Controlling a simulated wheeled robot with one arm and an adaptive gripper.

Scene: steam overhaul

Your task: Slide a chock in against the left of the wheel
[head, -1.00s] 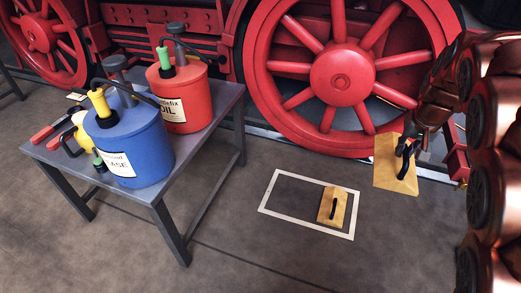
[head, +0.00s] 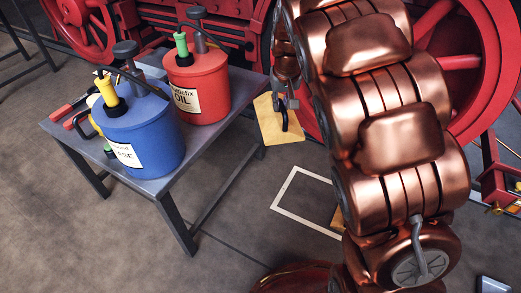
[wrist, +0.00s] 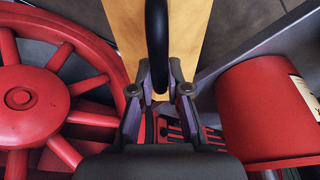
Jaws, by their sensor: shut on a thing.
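My gripper (head: 287,95) is shut on the black handle of a yellow wooden chock (head: 277,122). The chock hangs in the air left of the big red wheel (head: 462,62), right of the red oil can. In the wrist view my gripper (wrist: 160,88) holds the handle (wrist: 157,45), with the chock (wrist: 190,28) beyond it and the wheel (wrist: 30,100) on the left. My arm hides much of the wheel in the head view. A second chock (head: 338,220) is on the floor, mostly hidden behind my arm.
A grey table (head: 185,178) on the left bears a blue grease can (head: 140,130) and a red oil can (head: 200,88); the oil can is close to the gripper in the wrist view. A white outline (head: 285,190) marks the floor. Floor between table and outline is clear.

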